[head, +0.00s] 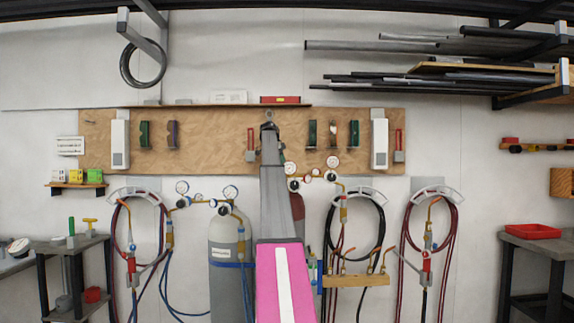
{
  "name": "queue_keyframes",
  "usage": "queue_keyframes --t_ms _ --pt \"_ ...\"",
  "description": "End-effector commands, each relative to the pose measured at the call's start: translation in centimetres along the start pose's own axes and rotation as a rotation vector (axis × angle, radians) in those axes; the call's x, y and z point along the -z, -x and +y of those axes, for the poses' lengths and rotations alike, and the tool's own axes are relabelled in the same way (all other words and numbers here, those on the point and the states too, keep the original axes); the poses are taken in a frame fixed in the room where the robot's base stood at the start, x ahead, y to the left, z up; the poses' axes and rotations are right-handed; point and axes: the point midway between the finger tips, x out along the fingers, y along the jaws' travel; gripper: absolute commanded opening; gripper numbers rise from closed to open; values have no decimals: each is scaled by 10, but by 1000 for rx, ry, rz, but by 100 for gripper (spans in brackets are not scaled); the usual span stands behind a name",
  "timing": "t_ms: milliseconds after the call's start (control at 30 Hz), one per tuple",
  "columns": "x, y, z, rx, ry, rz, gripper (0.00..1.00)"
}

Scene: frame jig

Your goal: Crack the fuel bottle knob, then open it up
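My arm reaches up the middle of the head view, and its dark end, my gripper (269,127), shows small in front of the wooden board; I cannot tell whether its fingers are open or shut. A reddish bottle (299,207), likely the fuel bottle, stands just right of my arm and is mostly hidden behind it. A brass regulator with two round gauges (312,175) sits at its top. Its knob cannot be made out. My gripper is higher in the picture than the regulator. A grey bottle (230,245) with its own gauges stands left of my arm.
Coiled hoses with torches (138,235) hang on the wall at left and right. A wooden torch rest (355,281) juts out right of my arm. A dark bench (535,242) with a red tray (532,231) is at right, and shelves (75,250) are at left.

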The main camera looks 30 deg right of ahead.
Motion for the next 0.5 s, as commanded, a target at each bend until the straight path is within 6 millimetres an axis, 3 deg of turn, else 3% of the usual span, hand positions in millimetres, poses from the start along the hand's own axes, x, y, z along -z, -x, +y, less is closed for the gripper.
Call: queue_keyframes --t_ms 367,400,500 --pt "-5 -10 4 0 -2 0 91" --pt "-5 -10 4 0 -2 0 87" --pt "-5 -10 4 0 -2 0 55"
